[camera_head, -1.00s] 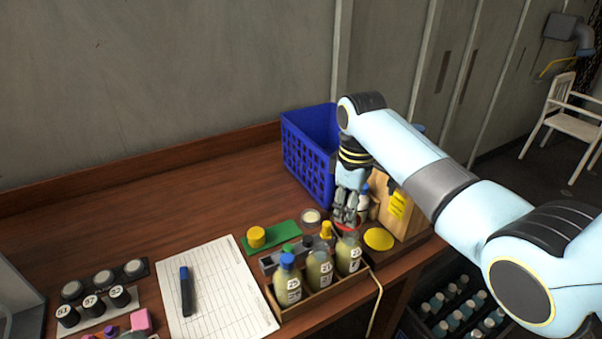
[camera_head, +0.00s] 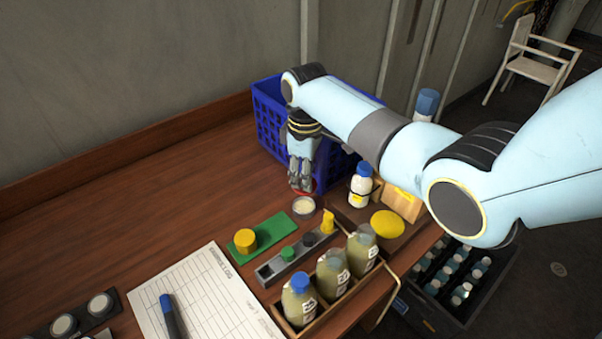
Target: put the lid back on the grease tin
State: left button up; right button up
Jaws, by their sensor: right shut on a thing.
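The grease tin (camera_head: 303,206) is a small round open tin with pale contents, standing on the wooden bench beside the end of a green strip. My right gripper (camera_head: 302,186) points down just behind the tin, near the blue basket. My left gripper is not in view.
A blue basket (camera_head: 268,122) stands behind my gripper. A white bottle (camera_head: 360,186) and a yellow disc (camera_head: 388,223) are to the right. A wooden rack (camera_head: 283,321) of bottles stands in front. The bench's left rear is clear.

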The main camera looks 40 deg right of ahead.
jog(key=shift+w+f+b, duration=0.15)
jog(key=shift+f+b, duration=0.15)
jog(key=shift+f, duration=0.1)
jog(key=shift+f+b, duration=0.6)
jog(key=shift+b, duration=0.15)
notch_tip(320, 180, down, 2)
jog(key=b, duration=0.2)
jog(key=shift+f+b, duration=0.25)
jog(key=shift+b, duration=0.15)
jog(key=shift+f+b, duration=0.55)
jog(key=shift+f, duration=0.4)
jog(key=shift+r+p, duration=0.1)
jog(key=shift+p, duration=0.55)
jog(key=shift+f, duration=0.2)
jog(key=shift+p, duration=0.4)
dwell(0.4)
